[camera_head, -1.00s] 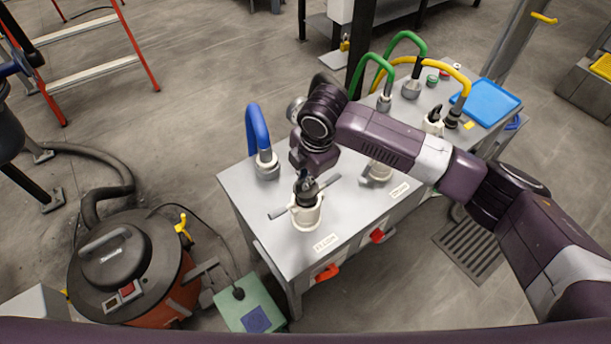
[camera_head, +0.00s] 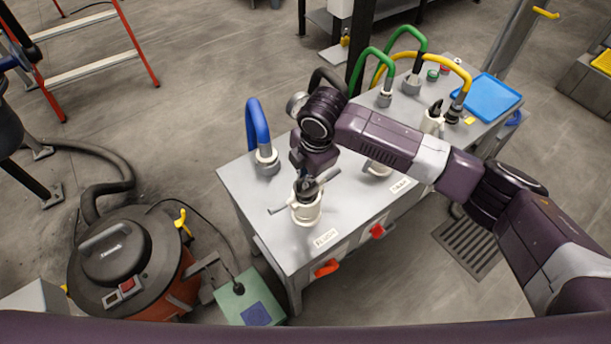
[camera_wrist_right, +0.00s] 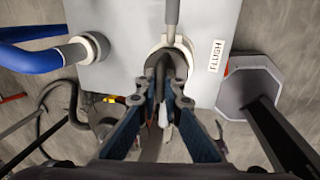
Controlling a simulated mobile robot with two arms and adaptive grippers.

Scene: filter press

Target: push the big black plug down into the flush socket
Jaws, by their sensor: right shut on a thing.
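The flush socket (camera_head: 306,212) is a white round collar on the near left part of the grey cabinet top, beside a printed label. My right gripper (camera_head: 309,186) is directly above it, pointing down. In the right wrist view, its blue-padded fingers (camera_wrist_right: 162,88) are closed together over the white ring of the socket (camera_wrist_right: 178,52), next to the FLUSH label (camera_wrist_right: 217,56). The gripper is shut on the big black plug, a dark piece at the socket mouth mostly hidden by the fingers. How deep the plug sits cannot be told. My left gripper is not in view.
A blue hose (camera_head: 254,128) stands in a collar left of my right wrist. Green hoses (camera_head: 372,62), a yellow hose (camera_head: 452,70) and a blue tray (camera_head: 486,98) occupy the cabinet's far end. Red handles (camera_head: 327,268) stick out at the front. A vacuum (camera_head: 118,262) stands on the floor.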

